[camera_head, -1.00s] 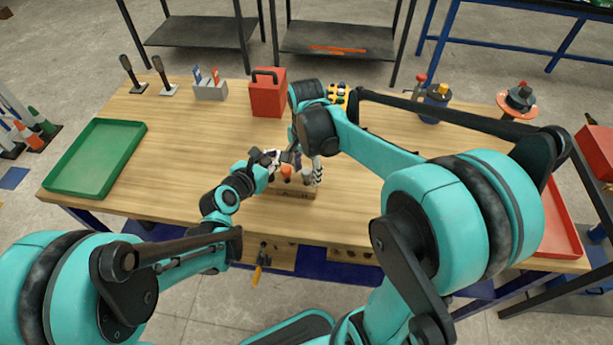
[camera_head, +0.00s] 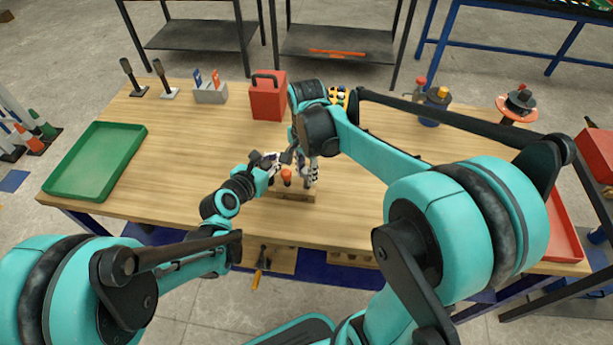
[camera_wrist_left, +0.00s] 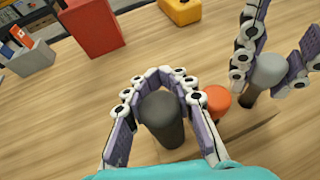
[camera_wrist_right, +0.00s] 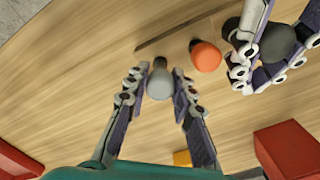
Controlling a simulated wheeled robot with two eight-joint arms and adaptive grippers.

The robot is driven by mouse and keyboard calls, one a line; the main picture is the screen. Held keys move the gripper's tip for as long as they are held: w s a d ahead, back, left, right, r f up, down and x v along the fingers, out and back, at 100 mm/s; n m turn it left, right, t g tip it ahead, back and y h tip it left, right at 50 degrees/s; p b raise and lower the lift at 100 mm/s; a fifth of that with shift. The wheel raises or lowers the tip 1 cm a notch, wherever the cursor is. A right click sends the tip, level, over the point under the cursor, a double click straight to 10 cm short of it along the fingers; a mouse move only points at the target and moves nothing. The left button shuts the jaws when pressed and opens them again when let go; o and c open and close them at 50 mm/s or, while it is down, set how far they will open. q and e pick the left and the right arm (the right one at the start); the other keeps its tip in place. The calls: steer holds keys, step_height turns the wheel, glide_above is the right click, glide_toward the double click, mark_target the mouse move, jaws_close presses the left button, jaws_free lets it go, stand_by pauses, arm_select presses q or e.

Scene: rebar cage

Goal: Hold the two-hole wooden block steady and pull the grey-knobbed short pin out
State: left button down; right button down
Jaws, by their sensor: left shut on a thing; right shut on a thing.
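The wooden block (camera_head: 292,197) lies near the front middle of the table, largely hidden by my grippers. My left gripper (camera_head: 272,160) is shut around a dark-knobbed cylinder (camera_wrist_left: 163,117), seen from above in the left wrist view. My right gripper (camera_wrist_right: 160,74) is shut on the grey-knobbed pin (camera_wrist_right: 160,84), with a finger on each side of its knob. The grey knob (camera_wrist_left: 268,70) also shows in the left wrist view. An orange knob (camera_wrist_right: 206,56) stands between the two grippers. Whether the grey pin's shaft is still in its hole is hidden.
A green tray (camera_head: 130,131) lies at the left and a red tray (camera_head: 566,244) at the right. A red box (camera_head: 268,101) and grey holder (camera_head: 210,97) stand behind. The left table middle is clear. My right arm crosses the right half.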

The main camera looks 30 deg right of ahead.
mark_target(263, 168)
step_height(263, 168, up, 12)
steer(key=shift+r, duration=0.15)
stand_by(0.5)
stand_by(0.4)
arm_select(q)
steer(key=c, duration=1.2)
jaws_free()
steer(key=v, duration=0.7)
steer(key=shift+s+a+r, duration=0.1)
steer(key=shift+a, duration=0.05)
